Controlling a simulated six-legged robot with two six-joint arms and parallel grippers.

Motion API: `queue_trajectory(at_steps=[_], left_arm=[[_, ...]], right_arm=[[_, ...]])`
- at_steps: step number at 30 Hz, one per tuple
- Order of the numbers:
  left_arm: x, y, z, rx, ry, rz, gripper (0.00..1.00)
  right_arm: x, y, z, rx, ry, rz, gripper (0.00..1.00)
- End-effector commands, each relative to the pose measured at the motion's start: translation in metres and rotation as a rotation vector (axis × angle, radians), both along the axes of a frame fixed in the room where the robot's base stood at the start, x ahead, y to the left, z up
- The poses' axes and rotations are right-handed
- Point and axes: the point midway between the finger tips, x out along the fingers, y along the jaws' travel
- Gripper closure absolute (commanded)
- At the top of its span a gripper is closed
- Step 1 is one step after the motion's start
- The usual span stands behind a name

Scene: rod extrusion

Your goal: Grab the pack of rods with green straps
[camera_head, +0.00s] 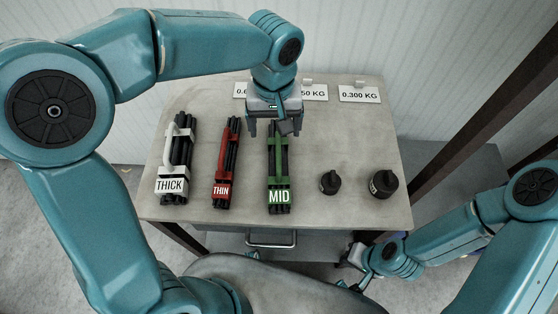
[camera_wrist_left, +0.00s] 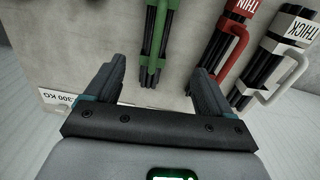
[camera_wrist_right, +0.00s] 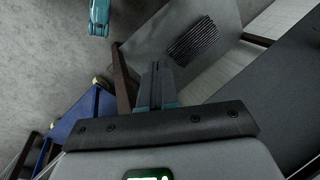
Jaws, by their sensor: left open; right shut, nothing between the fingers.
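The pack of dark rods with green straps (camera_head: 279,168) lies on the table, with a green handle and a label reading MID. In the left wrist view the green-strapped pack (camera_wrist_left: 157,45) shows ahead of the fingers, roughly between them. My left gripper (camera_head: 275,130) is open above the far end of this pack; it also shows in the left wrist view (camera_wrist_left: 158,85). Nothing is between its fingers. My right gripper (camera_head: 345,262) is low at the right, below the table's front edge, far from the pack. In the right wrist view its fingers (camera_wrist_right: 155,75) are together and empty.
A red-strapped THIN pack (camera_head: 227,165) and a white-strapped THICK pack (camera_head: 177,165) lie to the left. Two black weights (camera_head: 330,182) (camera_head: 383,184) stand to the right. Weight signs (camera_head: 359,95) stand along the table's (camera_head: 350,140) back edge.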

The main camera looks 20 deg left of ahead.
Motion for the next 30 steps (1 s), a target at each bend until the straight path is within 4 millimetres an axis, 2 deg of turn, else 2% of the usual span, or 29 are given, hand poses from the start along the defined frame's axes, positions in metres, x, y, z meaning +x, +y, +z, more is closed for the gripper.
queue_trajectory(at_steps=[1, 3, 9, 16, 24, 30], left_arm=[[-0.001, 0.000, -0.015, 0.002, 0.007, 0.000, 0.17], [-0.002, -0.001, -0.033, 0.001, 0.007, 0.000, 0.17], [0.000, -0.001, -0.071, 0.001, 0.005, 0.001, 0.17], [0.001, -0.003, -0.090, 0.000, 0.003, 0.000, 0.17], [-0.001, -0.008, -0.130, 0.000, 0.003, 0.000, 0.17], [0.000, -0.008, -0.135, -0.002, 0.000, 0.001, 0.17]], right_arm=[[0.000, 0.000, -0.003, 0.000, 0.000, 0.000, 1.00], [0.000, 0.000, -0.005, 0.000, 0.000, 0.000, 1.00], [0.000, 0.000, -0.008, 0.000, 0.000, 0.000, 1.00], [0.000, 0.000, -0.009, 0.000, 0.000, 0.000, 1.00], [0.000, 0.000, -0.011, 0.000, 0.000, 0.000, 1.00], [0.000, 0.000, -0.011, 0.000, 0.000, 0.000, 1.00]])
